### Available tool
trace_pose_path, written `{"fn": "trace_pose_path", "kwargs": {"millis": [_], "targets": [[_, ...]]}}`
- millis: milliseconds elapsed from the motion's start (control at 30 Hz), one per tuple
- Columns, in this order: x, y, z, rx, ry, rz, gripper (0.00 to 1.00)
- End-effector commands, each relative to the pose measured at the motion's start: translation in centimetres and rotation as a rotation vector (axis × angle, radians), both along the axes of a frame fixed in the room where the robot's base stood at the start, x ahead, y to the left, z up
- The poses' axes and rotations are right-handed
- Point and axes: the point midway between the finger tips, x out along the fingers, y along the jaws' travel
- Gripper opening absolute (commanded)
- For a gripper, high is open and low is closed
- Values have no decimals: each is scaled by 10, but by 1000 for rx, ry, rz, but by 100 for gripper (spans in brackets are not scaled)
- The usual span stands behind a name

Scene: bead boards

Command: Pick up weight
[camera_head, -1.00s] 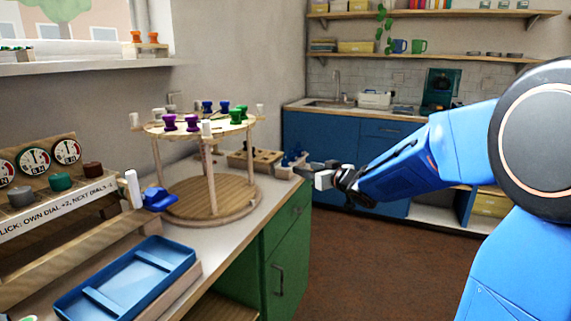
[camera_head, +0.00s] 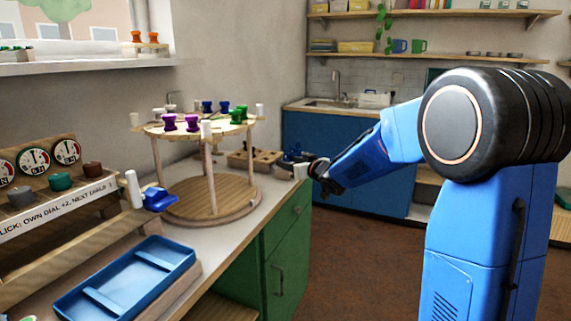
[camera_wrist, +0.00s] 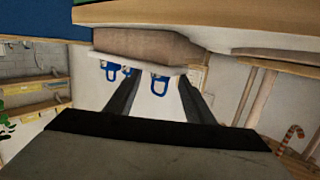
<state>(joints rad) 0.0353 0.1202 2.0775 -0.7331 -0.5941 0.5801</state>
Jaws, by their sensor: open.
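My gripper (camera_head: 312,169) is at the far end of the counter, its jaws spread apart and empty. In the wrist view, which is upside down, the two dark fingers (camera_wrist: 157,90) reach toward a pale ledge. In the head view, small dark blue shapes (camera_head: 291,157) lie beside my gripper, partly hidden. No contact shows.
A round wooden stand (camera_head: 230,197) carries purple, blue and green spools (camera_head: 168,122). A wooden block with holes (camera_head: 262,157) sits behind it. A blue tray (camera_head: 125,284) and a dial panel (camera_head: 45,160) stand at the near left. The floor right of the green cabinet (camera_head: 285,245) is clear.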

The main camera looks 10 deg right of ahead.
Motion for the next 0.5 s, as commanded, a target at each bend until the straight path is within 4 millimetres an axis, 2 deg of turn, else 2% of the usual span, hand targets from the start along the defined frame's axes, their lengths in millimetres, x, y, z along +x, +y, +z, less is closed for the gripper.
{"fn": "trace_pose_path", "kwargs": {"millis": [267,300,400,500], "targets": [[6,3,-1,0,1,0,48],[6,3,-1,0,0,0,44],[6,3,-1,0,0,0,20],[6,2,-1,0,0,0,0]]}}
